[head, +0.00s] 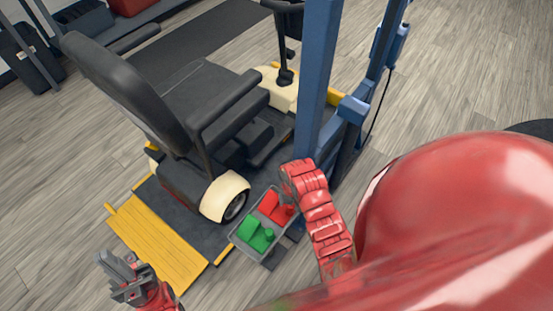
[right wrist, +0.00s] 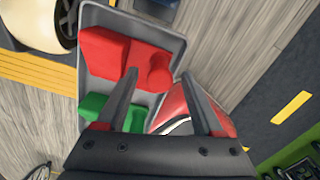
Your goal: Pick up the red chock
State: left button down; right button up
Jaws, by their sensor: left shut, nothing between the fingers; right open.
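The red chock (head: 276,206) lies in a small grey tray (head: 246,251) beside the green chock (head: 254,235). In the right wrist view the red chock (right wrist: 103,50) is a wedge with a round knob, in the upper part of the tray. My right gripper (right wrist: 160,74) is open over the tray, its left finger overlapping the red chock in the picture. I cannot tell whether it touches. In the head view its fingers are hidden behind my red wrist. My left gripper (head: 124,276) is shut and empty at the lower left, away from the tray.
A dark mobility scooter (head: 185,110) stands left of the tray, with a yellow ramp (head: 160,235) by its rear wheel. A blue post (head: 318,80) rises close behind my right wrist. Wooden floor (head: 45,200) is clear at the left.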

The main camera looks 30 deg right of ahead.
notch_tip(320, 180, down, 2)
jog(key=shift+f, duration=0.2)
grip_shut()
dwell(0.4)
